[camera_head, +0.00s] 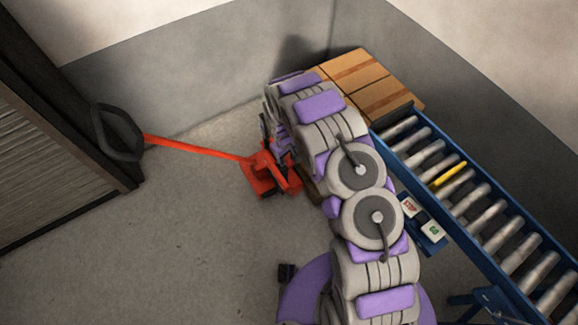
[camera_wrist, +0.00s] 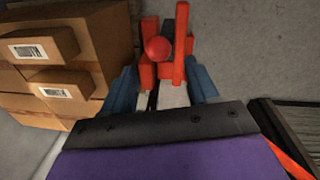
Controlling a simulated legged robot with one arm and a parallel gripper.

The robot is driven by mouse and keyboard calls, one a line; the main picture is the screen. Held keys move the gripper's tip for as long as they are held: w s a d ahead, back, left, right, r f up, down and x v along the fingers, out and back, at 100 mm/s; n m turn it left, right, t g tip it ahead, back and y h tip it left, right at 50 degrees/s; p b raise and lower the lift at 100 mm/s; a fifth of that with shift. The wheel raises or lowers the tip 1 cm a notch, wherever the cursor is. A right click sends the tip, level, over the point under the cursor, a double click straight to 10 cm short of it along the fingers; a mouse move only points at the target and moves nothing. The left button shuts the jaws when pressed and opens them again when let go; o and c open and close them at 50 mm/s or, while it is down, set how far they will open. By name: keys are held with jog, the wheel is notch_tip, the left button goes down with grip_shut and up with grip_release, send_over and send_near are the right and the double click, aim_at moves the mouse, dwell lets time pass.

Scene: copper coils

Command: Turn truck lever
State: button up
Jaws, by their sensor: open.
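The red pallet truck (camera_head: 268,176) stands on the floor by the back wall. Its long red handle (camera_head: 195,147) reaches left to a dark loop grip (camera_head: 118,132). In the wrist view, a red ball knob (camera_wrist: 158,48), likely the lever's end, shows among upright red truck parts (camera_wrist: 180,45). My gripper (camera_wrist: 162,72) is open, with one blue finger on each side of this area. The knob appears between or just beyond the fingertips; I cannot tell whether they touch it. In the head view my arm hides most of the gripper and the knob.
Cardboard boxes (camera_wrist: 65,50) are stacked close to the left of my gripper in the wrist view. A blue roller conveyor (camera_head: 470,205) runs along the right. A dark-framed slatted panel (camera_head: 45,160) stands at left. The floor at lower left is clear.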

aim_at(289, 165)
jog(key=f, duration=0.3)
jog(key=f+b, duration=0.1)
jog(key=f, duration=0.2)
jog(key=f+b, duration=0.1)
jog(key=f, duration=0.2)
jog(key=shift+w+d+f, duration=0.25)
jog(key=shift+d, duration=0.1)
grip_shut()
